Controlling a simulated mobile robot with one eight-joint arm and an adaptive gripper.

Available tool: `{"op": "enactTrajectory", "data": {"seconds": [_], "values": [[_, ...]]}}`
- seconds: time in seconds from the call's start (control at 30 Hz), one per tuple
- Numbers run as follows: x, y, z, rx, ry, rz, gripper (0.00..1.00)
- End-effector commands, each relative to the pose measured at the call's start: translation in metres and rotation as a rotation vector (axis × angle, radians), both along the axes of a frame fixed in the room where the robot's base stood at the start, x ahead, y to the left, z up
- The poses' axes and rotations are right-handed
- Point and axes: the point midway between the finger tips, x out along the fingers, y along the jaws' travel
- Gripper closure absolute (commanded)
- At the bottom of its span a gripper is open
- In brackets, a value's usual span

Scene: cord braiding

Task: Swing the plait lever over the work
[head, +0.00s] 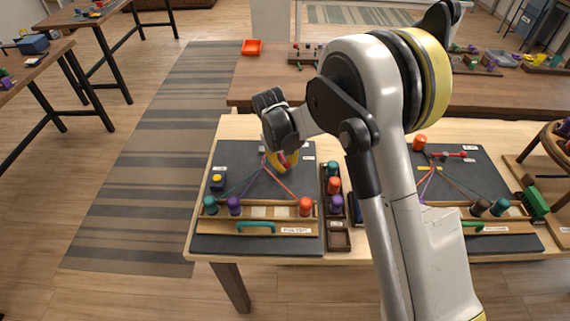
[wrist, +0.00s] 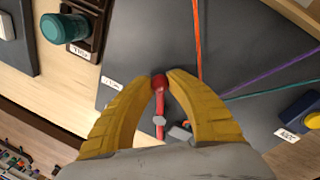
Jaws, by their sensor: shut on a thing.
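The plait lever (wrist: 159,105), red with a rounded end and a grey pivot, stands between the two yellow fingers of my gripper (wrist: 162,75) in the wrist view. The fingertips are closed on its red end. In the head view my gripper (head: 287,162) is over the far part of the left dark board (head: 265,243), and it hides most of the lever. Red, purple and teal cords (head: 281,182) fan from the board's far end to the red spool (head: 305,206), purple spool (head: 234,205) and teal spool (head: 210,205) along the near wooden rail.
A tray (head: 339,239) of spare spools stands right of the board. A yellow button on a blue block (head: 217,182) sits at the board's left. A second board (head: 462,178) with cords and a red lever lies beyond my arm. An orange tray (head: 252,47) is on the back table.

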Motion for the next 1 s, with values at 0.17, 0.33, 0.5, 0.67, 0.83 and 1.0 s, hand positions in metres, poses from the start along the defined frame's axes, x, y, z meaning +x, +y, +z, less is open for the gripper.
{"op": "enactTrajectory", "data": {"seconds": [0.17, 0.33, 0.5, 0.67, 0.83, 1.0], "values": [[0.003, -0.007, 0.000, 0.001, -0.001, 0.113, 1.00], [0.009, -0.016, 0.000, 0.002, -0.001, 0.263, 1.00], [0.015, -0.024, 0.000, 0.001, -0.001, 0.425, 1.00], [0.023, -0.030, 0.000, 0.001, -0.001, 0.578, 1.00], [0.032, -0.035, 0.000, 0.001, -0.001, 0.737, 1.00], [0.041, -0.039, 0.000, 0.001, -0.001, 0.884, 1.00]]}}
